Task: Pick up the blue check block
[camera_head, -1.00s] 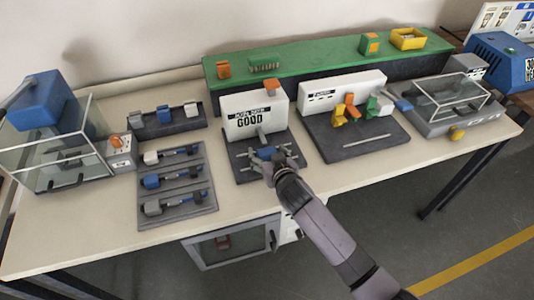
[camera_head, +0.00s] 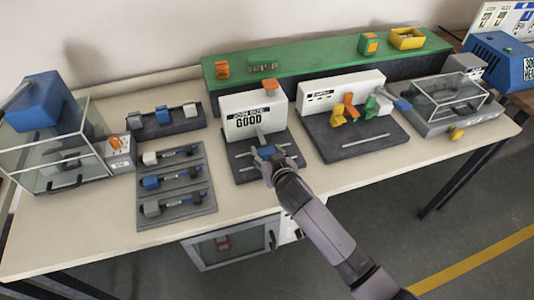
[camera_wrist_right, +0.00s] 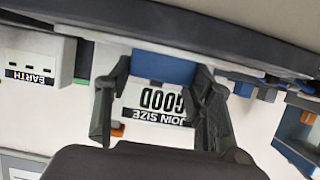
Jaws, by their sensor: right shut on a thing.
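The blue check block (camera_head: 266,152) is at the fixture in front of the white "JOIN SIZE GOOD" panel (camera_head: 255,112). It also shows in the right wrist view as a blue block (camera_wrist_right: 165,67) at the fingertips. My right gripper (camera_head: 268,157) is shut on it, with one finger on each side. In the wrist view my right gripper (camera_wrist_right: 163,80) shows both dark fingers at the block's sides. Whether the block touches the base plate below is hard to tell. My left gripper is not in view.
A dark base plate (camera_head: 240,166) lies under the gripper. A grey rack (camera_head: 180,214) with several blue and grey pieces is at left. A white panel with coloured blocks (camera_head: 340,92) stands to the right. A green shelf (camera_head: 310,58) runs along the back.

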